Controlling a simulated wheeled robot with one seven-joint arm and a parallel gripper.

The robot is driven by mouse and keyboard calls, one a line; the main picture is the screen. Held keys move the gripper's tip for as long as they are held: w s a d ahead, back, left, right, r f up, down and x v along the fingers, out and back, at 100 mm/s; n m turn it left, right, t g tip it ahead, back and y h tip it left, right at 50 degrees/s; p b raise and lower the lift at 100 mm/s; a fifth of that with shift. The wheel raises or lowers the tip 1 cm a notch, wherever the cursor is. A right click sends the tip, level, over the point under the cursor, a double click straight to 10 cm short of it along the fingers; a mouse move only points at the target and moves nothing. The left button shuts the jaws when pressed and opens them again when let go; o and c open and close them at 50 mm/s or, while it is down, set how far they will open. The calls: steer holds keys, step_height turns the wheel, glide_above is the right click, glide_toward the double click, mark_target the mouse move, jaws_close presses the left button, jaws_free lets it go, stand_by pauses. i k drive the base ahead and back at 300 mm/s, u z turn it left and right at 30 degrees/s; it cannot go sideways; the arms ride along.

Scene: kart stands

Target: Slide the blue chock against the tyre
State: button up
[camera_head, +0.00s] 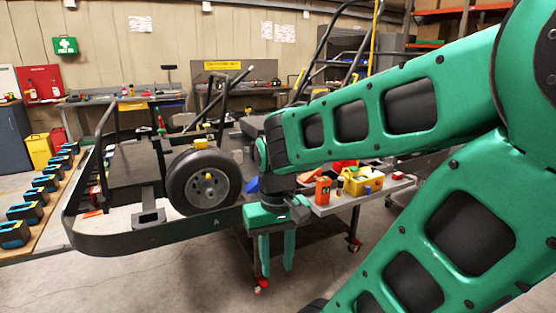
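The blue chock (251,185) shows as a small blue patch to the right of the tyre, partly hidden behind my arm's wrist. The tyre (181,183) is black with a grey rim and is mounted on the kart frame, above the stand rail marked A. A narrow gap seems to lie between chock and tyre. My gripper (277,266) is green and points down, with its two fingers apart and nothing between them. It hangs in front of the rail, nearer to the camera and lower in the picture than the chock.
A black rail (150,236) runs along the stand's front. A grey cart (345,203) at the right holds an orange can (323,191) and a yellow box (363,182). The floor in front is clear.

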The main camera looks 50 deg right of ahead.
mark_target(252, 186)
steer(key=k, duration=0.45)
steer(key=z, duration=0.35)
steer(key=i, duration=1.55)
